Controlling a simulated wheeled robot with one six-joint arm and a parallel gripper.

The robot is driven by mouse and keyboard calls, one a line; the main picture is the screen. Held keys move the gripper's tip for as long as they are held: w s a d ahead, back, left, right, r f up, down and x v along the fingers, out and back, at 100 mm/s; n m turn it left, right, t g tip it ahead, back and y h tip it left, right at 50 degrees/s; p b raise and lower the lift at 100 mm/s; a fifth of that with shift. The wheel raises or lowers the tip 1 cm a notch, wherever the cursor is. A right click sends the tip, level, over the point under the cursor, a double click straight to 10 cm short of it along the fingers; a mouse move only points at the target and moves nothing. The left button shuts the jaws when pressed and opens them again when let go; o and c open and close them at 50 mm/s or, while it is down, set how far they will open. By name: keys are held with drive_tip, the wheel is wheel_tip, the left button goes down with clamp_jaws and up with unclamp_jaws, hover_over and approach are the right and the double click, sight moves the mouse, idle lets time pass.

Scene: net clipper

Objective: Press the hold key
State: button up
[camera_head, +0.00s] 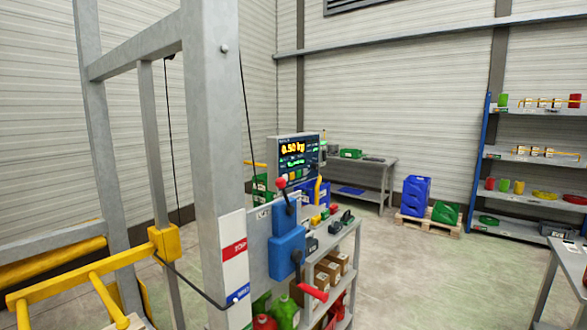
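A dark display panel (298,157) stands near the middle of the view, just right of the grey upright. It shows "0.50 kg" in yellow digits, with smaller green and blue readouts below. Small coloured keys (292,177) sit along its lower edge, some green and yellow. They are too small for me to read, so I cannot tell which is the hold key. A red-knobbed lever (281,184) stands in front of the panel and overlaps its lower left. My gripper is not in this view.
A grey steel frame (222,120) with yellow bars (75,270) fills the left foreground. A blue lever box (287,254) with a red handle is beside it. A shelf cart (340,262) holds boxes and tools. Open floor (430,275) lies to the right, before a blue-posted rack (480,165).

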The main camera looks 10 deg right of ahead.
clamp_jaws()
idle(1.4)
